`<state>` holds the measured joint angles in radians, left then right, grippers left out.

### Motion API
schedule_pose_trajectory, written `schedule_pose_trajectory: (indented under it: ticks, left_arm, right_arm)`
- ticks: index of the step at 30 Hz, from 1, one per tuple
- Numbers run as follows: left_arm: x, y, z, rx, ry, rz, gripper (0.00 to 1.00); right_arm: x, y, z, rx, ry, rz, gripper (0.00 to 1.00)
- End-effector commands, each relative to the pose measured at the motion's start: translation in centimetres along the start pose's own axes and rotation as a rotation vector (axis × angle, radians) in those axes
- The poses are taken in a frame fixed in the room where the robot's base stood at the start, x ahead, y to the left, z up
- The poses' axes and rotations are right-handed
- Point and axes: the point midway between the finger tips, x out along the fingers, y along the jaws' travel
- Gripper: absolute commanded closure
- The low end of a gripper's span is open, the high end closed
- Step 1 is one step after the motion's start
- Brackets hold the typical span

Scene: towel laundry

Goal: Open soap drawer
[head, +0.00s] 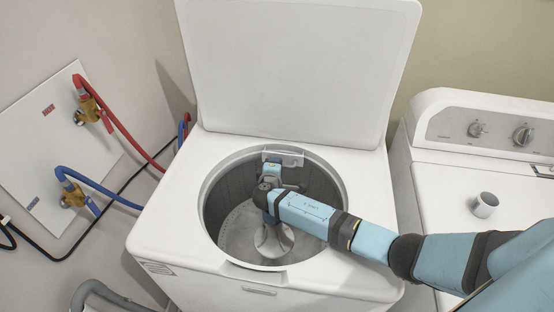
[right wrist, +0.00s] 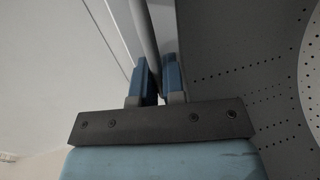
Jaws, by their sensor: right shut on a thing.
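The soap drawer (head: 284,154) is a small white piece at the back rim of the open washer tub. My right gripper (head: 285,167) reaches over the tub from the right and points up and back at the drawer. In the right wrist view, its two blue fingers (right wrist: 158,82) are closed on a thin grey bar (right wrist: 145,38), which looks like the drawer's handle or front edge. My wrist hides part of the area below the drawer. My left gripper is not in view.
The washer's lid (head: 300,70) stands open behind the tub. The washer's top (head: 165,225) is clear around the opening. An agitator (head: 273,242) rises inside the tub. Red and blue hoses run on the left.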

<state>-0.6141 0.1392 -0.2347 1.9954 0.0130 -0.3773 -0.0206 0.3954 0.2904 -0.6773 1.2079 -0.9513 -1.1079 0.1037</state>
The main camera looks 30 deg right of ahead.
Motion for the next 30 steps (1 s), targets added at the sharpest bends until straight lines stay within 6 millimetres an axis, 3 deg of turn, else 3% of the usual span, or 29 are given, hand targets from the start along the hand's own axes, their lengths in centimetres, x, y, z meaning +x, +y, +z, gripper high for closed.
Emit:
schedule_pose_trajectory:
  ticks: [4, 5, 6, 8, 16, 20, 30]
  left_arm:
    - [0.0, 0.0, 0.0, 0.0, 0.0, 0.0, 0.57]
    - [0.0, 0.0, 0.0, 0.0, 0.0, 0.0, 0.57]
    - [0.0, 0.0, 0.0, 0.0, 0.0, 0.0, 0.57]
    - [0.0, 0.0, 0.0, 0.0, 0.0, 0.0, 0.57]
    - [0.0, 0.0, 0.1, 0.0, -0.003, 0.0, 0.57]
    - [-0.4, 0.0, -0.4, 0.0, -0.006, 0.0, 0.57]
    - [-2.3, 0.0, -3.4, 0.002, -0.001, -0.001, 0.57]
  right_arm:
    - [0.1, 0.1, 0.0, 0.0, 0.001, 0.002, 1.0]
    - [0.1, 0.1, 0.0, 0.0, 0.001, 0.002, 0.83]
    - [0.1, 0.1, 0.0, 0.0, 0.001, 0.002, 0.74]
    - [0.1, 0.1, 0.0, 0.0, 0.0, 0.002, 0.65]
    - [0.0, 0.1, 0.0, 0.0, 0.0, 0.002, 0.65]
    - [-1.1, 0.3, -0.1, 0.0, 0.002, 0.001, 0.65]
    - [-8.5, 0.5, 0.0, 0.0, 0.002, -0.001, 0.65]
